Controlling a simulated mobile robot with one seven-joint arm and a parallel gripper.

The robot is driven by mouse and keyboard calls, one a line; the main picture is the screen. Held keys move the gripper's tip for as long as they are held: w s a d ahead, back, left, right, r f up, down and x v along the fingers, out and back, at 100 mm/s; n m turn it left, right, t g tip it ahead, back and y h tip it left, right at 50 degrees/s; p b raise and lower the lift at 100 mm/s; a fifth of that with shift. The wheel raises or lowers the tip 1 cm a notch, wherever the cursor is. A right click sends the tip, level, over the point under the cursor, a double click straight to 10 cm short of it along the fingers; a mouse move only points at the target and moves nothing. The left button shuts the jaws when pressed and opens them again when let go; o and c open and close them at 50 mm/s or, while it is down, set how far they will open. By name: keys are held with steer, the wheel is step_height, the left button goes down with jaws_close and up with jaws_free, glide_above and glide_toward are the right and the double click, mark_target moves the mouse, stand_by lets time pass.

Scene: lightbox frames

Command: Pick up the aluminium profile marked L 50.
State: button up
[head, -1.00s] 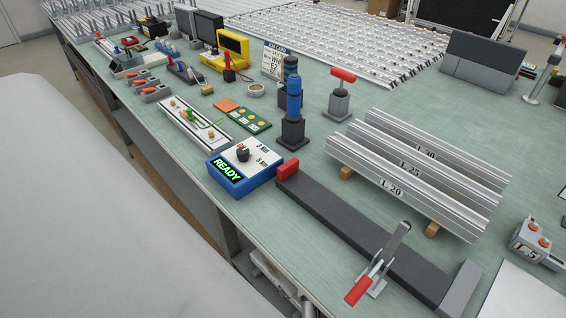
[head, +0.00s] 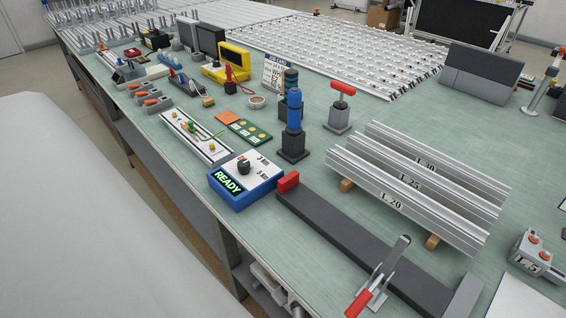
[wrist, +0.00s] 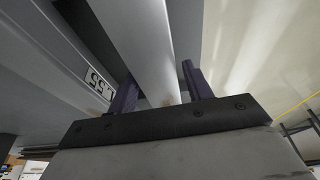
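In the wrist view my gripper (wrist: 158,88) has its two dark purple fingers spread. A pale metal profile (wrist: 150,50) runs between them, with a gap visible on the right finger's side. No marking shows on this profile. A second profile (wrist: 45,55) to its left carries a label (wrist: 98,78) that seems to read 55. No label reading L 50 is legible in either view. The head view does not show my gripper. It shows three profiles on wooden supports, marked L 30 (head: 425,165), L 25 (head: 409,183) and L 20 (head: 391,202).
On the green bench (head: 330,205) stand a dark fixture (head: 345,240) with a red-handled clamp (head: 358,302), a blue READY box (head: 245,182), a blue-topped post (head: 294,125) and a red-topped stand (head: 339,108).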

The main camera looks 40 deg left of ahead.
steer(key=c, duration=0.9)
